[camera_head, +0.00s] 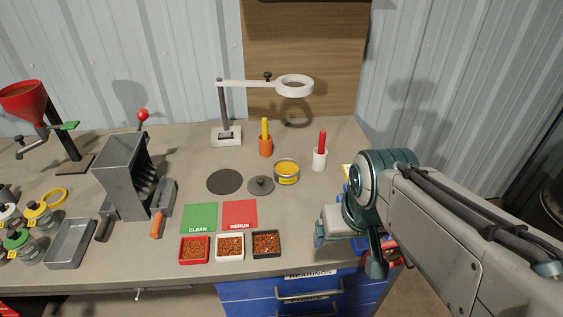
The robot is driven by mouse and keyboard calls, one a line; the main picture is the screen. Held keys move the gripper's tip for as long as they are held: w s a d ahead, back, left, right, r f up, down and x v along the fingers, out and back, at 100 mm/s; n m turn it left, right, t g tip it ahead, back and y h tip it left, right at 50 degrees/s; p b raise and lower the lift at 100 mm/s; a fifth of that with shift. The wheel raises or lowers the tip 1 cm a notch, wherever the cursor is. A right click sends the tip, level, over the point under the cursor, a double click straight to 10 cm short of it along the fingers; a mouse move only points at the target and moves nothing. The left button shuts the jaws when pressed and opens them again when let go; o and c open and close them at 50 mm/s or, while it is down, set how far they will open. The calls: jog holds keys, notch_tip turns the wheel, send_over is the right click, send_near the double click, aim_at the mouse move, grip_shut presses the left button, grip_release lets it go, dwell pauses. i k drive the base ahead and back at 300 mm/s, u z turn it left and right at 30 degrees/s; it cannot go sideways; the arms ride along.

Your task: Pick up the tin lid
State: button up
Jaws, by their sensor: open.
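The tin lid (260,185) is a grey disc with a small knob on top. It lies flat on the bench, between a dark round mat and an open round tin (286,172) with a yellow band. My gripper (325,232) is over the right front part of the bench, to the right of the lid and nearer the front edge. It is open and apart from the lid. Its fingers are small and partly hidden by my wrist, and I see nothing held between them.
The dark mat (225,181) lies left of the lid. A green CLEAN card (199,217) and red RERUN card (240,214) lie in front, with three small granule trays nearer the edge. A ring lamp (226,135) and two cups with handles stand behind. A grey shredder (123,175) stands left.

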aim_at(262, 185)
jog(key=z, duration=2.7)
jog(key=k, duration=1.45)
jog(key=u, duration=2)
jog(key=i, duration=0.5)
